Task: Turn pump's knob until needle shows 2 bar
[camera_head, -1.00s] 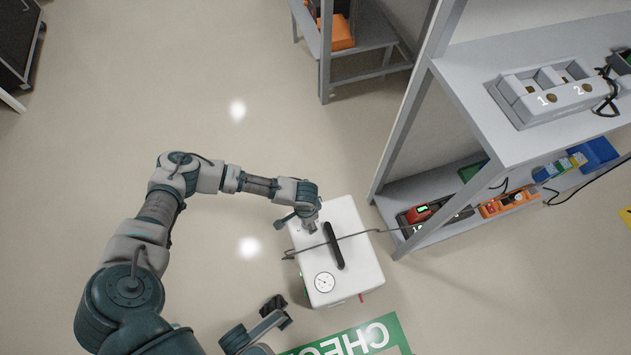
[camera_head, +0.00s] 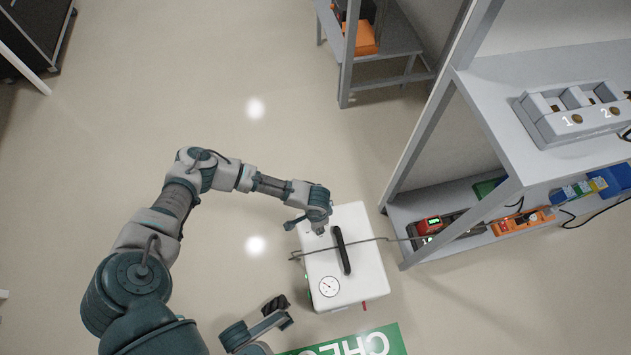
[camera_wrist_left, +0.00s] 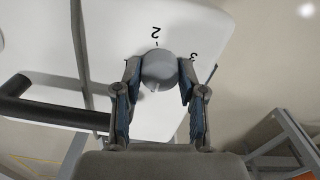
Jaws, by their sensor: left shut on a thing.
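The pump is a white box (camera_head: 367,270) with a black handle (camera_head: 342,251) on top and a round white gauge (camera_head: 329,287) near its front edge. The gauge needle is too small to read. My left gripper (camera_head: 321,231) is at the pump's far left corner. In the left wrist view my left gripper (camera_wrist_left: 158,82) is shut on the grey round knob (camera_wrist_left: 159,66), a finger on each side. The numerals 2 and 3 show around the knob; a finger mostly covers another mark. My right gripper (camera_head: 276,304) seems to be the dark part low in the head view, its jaws unclear.
A thin grey rod or hose (camera_head: 372,240) crosses the pump top towards the shelf. The grey shelf unit (camera_head: 490,80) at right holds a numbered dock (camera_head: 575,112) and, lower, red and orange devices (camera_head: 522,222). A green floor sign (camera_head: 385,338) lies in front. Floor at left is clear.

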